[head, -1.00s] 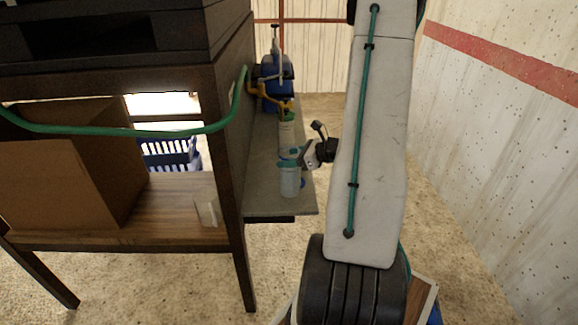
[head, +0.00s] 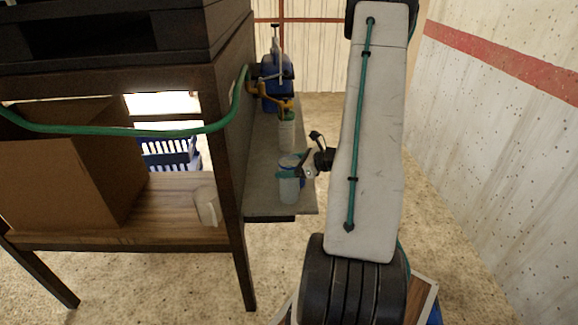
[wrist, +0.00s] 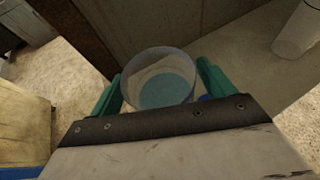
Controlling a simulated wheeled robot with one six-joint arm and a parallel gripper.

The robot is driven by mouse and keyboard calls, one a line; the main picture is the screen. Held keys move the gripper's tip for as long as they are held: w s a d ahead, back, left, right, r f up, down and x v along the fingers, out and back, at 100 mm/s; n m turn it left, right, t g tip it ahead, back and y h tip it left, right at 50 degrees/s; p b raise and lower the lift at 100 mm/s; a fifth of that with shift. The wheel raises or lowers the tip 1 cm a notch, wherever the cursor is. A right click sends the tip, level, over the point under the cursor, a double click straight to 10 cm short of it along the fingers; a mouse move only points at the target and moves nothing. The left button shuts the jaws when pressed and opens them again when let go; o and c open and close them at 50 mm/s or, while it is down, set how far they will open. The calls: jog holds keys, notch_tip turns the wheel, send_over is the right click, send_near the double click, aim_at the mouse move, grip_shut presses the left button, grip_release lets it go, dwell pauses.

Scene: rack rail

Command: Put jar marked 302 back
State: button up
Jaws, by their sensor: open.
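A clear, pale blue jar (head: 289,191) stands upright at the near end of the narrow grey shelf (head: 262,200). Its marking cannot be read. My gripper (head: 290,172) is at the jar's upper part. In the wrist view the open jar (wrist: 160,88) sits between the two teal fingers of my gripper (wrist: 160,82). The fingers are open, one on each side of it. Whether either touches the jar cannot be told. Something blue shows just behind the gripper in the head view, partly hidden.
The dark rack (head: 240,225) borders the shelf on the left. A cardboard box (head: 55,180) and whitish item (head: 207,205) sit inside the rack.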

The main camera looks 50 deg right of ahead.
jog(key=shift+r, duration=0.2)
jog(key=v, duration=1.1)
jog(key=w+a+r+n+g+y, duration=0.2)
jog(key=a+r+n+g, duration=0.45)
jog(key=a, duration=0.55)
jog(key=w+a+r+n+g+y, duration=0.25)
jog(key=a+r+n, duration=0.55)
jog(key=a, duration=0.5)
jog(key=s+a+r+n+g+h, duration=0.1)
jog(key=s+a+r+n+h, duration=0.2)
jog(key=s+a+n, duration=0.3)
jog(key=s+a+r+n+g+h, duration=0.1)
jog(key=s+a+r+n+h, duration=0.2)
jog(key=n, duration=0.9)
jog(key=s+a+h, duration=0.2)
jog(key=s+a, duration=0.2)
jog(key=s, duration=0.1)
jog(key=shift+s+h, duration=0.2)
jog(key=shift+h, duration=0.15)
